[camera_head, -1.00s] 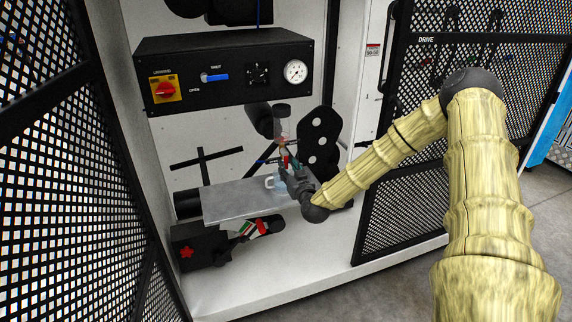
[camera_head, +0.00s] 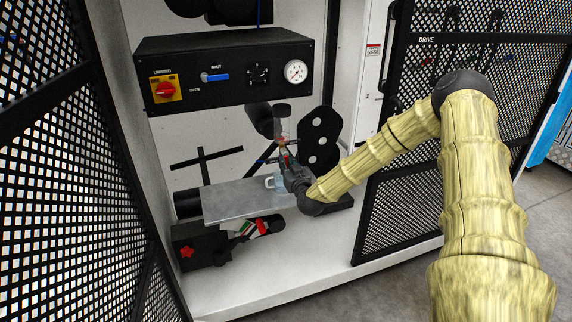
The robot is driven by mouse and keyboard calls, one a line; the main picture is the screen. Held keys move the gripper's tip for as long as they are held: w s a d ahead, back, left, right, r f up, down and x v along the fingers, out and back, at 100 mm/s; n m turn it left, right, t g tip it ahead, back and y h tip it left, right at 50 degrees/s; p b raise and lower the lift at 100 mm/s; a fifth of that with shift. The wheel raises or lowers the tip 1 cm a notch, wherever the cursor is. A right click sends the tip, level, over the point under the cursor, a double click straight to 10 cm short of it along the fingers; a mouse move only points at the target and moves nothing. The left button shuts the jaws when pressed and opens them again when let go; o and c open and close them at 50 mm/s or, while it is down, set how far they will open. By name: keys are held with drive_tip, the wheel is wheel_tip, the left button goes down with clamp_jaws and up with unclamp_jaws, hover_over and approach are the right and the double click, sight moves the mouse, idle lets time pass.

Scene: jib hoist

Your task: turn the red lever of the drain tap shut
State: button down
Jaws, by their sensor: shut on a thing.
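The drain tap (camera_head: 281,143) hangs below a small clear bowl (camera_head: 281,124) at the back of the cabinet. Its red lever (camera_head: 286,155) shows only as a small red spot at the tips of my gripper (camera_head: 287,160). My gripper reaches in from the right and is shut on the lever; the fingers hide most of it. A clear jug (camera_head: 275,183) with a handle stands on the grey shelf below the tap, partly behind my gripper. The lever's exact angle is too small to tell.
A black panel (camera_head: 222,95) with a red rotary switch, a blue-handled valve and a gauge is above. A black plate with white holes (camera_head: 318,140) stands right of the tap. Mesh doors flank the opening. A grey shelf (camera_head: 235,203) lies below.

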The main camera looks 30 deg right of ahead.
drive_tip(key=shift+d+r+n, duration=0.1)
drive_tip(key=shift+d+n, duration=0.05)
drive_tip(key=shift+n, duration=0.15)
drive_tip(key=shift+s+d+r+n, duration=0.15)
drive_tip(key=shift+d+r+n, duration=0.4)
drive_tip(key=shift+n, duration=2.3)
drive_tip(key=shift+s+d+r+n, duration=0.1)
drive_tip(key=shift+d+r+n, duration=0.45)
drive_tip(key=shift+n, duration=2.35)
drive_tip(key=shift+s+d+r+n, duration=0.15)
drive_tip(key=shift+d+r+n, duration=0.35)
drive_tip(key=shift+n, duration=2.35)
drive_tip(key=shift+r, duration=0.1)
drive_tip(key=c, duration=1.4)
unclamp_jaws()
drive_tip(key=shift+c, duration=0.2)
drive_tip(key=shift+p, duration=0.3)
